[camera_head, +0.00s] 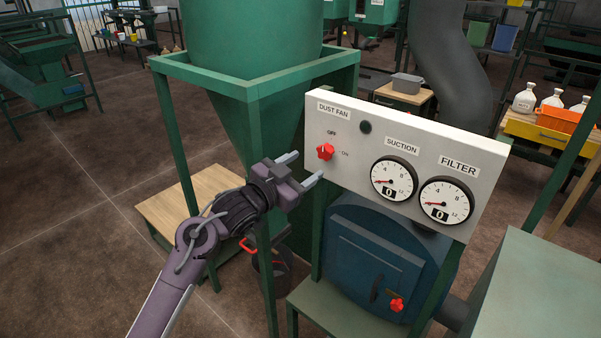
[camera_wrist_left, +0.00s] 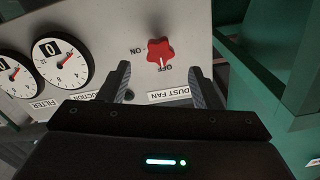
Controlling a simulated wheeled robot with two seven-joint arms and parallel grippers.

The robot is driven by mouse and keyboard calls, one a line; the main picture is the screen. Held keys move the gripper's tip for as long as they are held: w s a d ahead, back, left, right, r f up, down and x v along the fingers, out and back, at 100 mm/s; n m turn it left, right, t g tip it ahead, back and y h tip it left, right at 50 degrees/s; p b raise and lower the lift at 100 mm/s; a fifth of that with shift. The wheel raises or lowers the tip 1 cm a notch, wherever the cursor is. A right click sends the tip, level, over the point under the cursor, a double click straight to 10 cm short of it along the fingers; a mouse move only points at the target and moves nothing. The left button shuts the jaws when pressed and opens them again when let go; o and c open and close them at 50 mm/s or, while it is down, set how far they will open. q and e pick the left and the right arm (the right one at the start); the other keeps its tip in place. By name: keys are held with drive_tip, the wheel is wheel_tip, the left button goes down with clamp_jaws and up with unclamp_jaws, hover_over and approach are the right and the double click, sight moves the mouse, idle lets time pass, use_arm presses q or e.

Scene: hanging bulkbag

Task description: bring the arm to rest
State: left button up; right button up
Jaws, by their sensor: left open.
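My left gripper (camera_head: 302,168) is open and empty in front of the left end of the white control panel (camera_head: 345,185). Its fingertips point at the panel, just below and left of the red dust fan knob (camera_head: 325,152). In the left wrist view the red knob (camera_wrist_left: 161,51) shows beyond the two open fingers (camera_wrist_left: 160,85), apart from them. The knob's white mark points toward the OFF label. The suction gauge (camera_head: 394,178) and the filter gauge (camera_head: 446,202) both have a 0 in their windows. My right gripper is not in view.
A green hopper (camera_head: 250,100) on a green frame stands behind my left arm. Below the panel is a blue round housing (camera_head: 375,262) with a red knob (camera_head: 397,304). A wooden platform (camera_head: 190,200) is at the left. Open brown floor (camera_head: 70,200) lies further left.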

use_arm(q)
drive_tip(key=shift+s+a, duration=0.1)
drive_tip(key=shift+s, duration=0.1)
